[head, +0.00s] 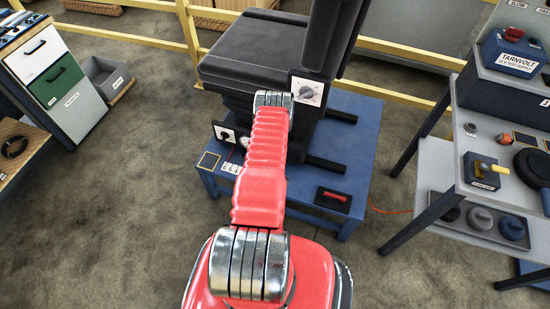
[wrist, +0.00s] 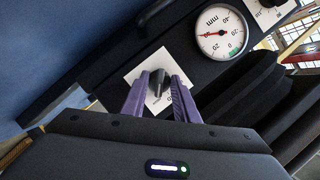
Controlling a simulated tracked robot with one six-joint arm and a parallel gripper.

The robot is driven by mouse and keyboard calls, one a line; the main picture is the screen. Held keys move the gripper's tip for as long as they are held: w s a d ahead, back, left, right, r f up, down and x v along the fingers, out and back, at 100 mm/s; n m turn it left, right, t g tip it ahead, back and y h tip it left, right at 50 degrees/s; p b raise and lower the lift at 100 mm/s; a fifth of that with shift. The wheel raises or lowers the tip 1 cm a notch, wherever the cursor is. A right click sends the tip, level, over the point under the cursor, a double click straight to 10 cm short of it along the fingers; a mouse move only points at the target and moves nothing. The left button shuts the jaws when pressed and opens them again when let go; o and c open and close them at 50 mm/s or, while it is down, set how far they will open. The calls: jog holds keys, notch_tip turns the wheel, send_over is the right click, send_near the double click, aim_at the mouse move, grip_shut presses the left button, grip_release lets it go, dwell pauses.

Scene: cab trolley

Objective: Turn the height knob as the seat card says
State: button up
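In the wrist view, a dark knob (wrist: 158,83) stands on a white plate on the black panel. My gripper (wrist: 159,78) has its two purple fingers apart, one on each side of this knob; whether they touch it I cannot tell. A round gauge (wrist: 221,35) marked mm, with a red needle, sits beside the plate. The plate's marks are partly covered by the fingers. In the head view my red arm reaches to the base of the black seat (head: 255,55) and hides my gripper.
A red-handled black block (head: 333,198) is on the blue platform (head: 355,140). A workbench (head: 465,165) stands right, a drawer cabinet (head: 85,125) left.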

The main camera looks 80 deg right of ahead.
jog(key=shift+a, duration=0.1)
jog(key=v, duration=1.3)
jog(key=shift+a, duration=0.25)
jog(key=shift+s+r, duration=0.1)
jog(key=shift+s, duration=0.05)
dwell(0.4)
